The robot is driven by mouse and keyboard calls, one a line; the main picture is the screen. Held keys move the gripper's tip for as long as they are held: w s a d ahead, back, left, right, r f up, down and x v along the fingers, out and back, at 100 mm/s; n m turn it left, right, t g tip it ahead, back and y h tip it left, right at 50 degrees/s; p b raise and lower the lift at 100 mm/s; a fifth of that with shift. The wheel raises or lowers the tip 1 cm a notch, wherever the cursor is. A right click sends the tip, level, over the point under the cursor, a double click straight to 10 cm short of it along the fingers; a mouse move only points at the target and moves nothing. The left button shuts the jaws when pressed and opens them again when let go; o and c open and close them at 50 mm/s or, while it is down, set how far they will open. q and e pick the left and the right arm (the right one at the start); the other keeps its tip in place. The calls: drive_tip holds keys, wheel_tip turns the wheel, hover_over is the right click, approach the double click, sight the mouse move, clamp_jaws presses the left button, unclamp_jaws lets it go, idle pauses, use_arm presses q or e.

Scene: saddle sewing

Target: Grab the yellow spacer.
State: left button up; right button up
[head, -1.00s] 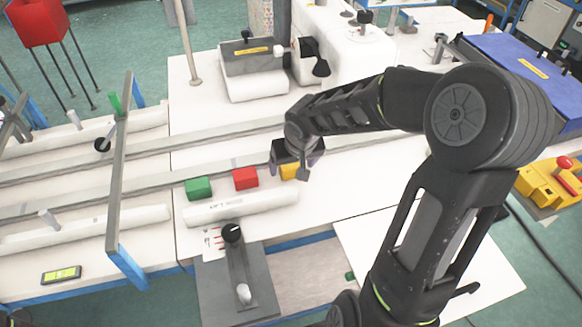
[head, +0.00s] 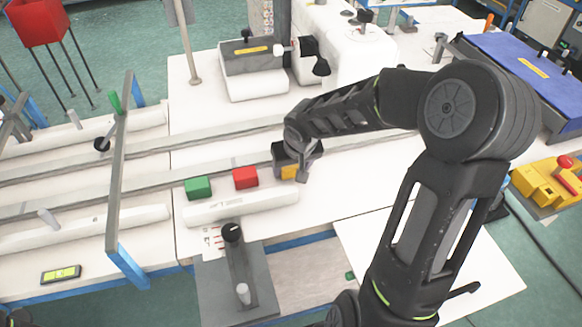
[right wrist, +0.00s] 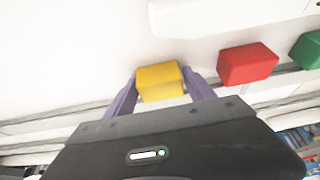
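The yellow spacer (head: 288,172) is a small block at the right end of a row on the white machine bed, partly hidden by my right gripper in the head view. In the right wrist view the yellow spacer (right wrist: 160,82) sits between the two purple-grey fingers, which touch its sides. My right gripper (head: 291,173), also in the right wrist view (right wrist: 161,84), is shut on it. The spacer still appears to be in its place in the row. My left gripper is not in view.
A red block (head: 245,178) and a green block (head: 198,188) stand in the same row to the left. A grey lever box (head: 237,275) is in front. Metal rails (head: 140,165) run behind the blocks. A white sewing machine (head: 345,50) stands at the back.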

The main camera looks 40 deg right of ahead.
drive_tip(key=c, duration=1.1)
wheel_tip(320, 180, up, 10)
drive_tip(key=shift+r, duration=0.1)
drive_tip(key=shift+a, duration=0.1)
idle(0.5)
